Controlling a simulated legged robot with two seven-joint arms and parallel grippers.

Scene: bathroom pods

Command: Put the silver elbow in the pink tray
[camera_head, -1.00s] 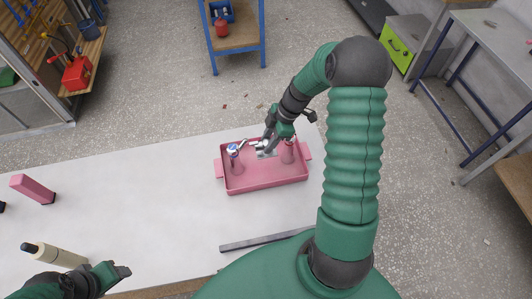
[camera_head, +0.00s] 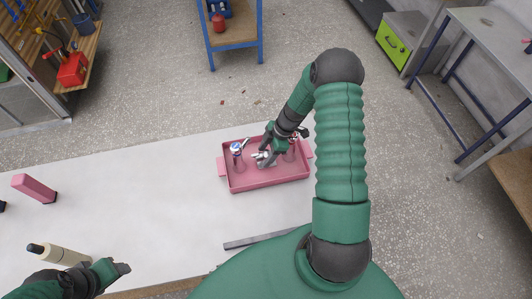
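The pink tray (camera_head: 265,184) lies on the white table, with handles at its left and right ends. My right gripper (camera_head: 266,153) points down into the middle of the tray. A small silver piece, which looks like the silver elbow (camera_head: 262,156), is at its fingertips, low over or on the tray floor. The view is too small to tell whether the fingers are closed on it or apart. My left gripper (camera_head: 121,268) is at the lower left over the table's front edge, away from the tray; its fingers are not clear.
A pink item with a blue and white top (camera_head: 237,152) stands in the tray's left part; another item (camera_head: 292,152) is at its right. A pink block (camera_head: 35,188) and a cream cylinder (camera_head: 62,255) are at the left. A grey bar (camera_head: 262,240) lies in front. The table's middle is clear.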

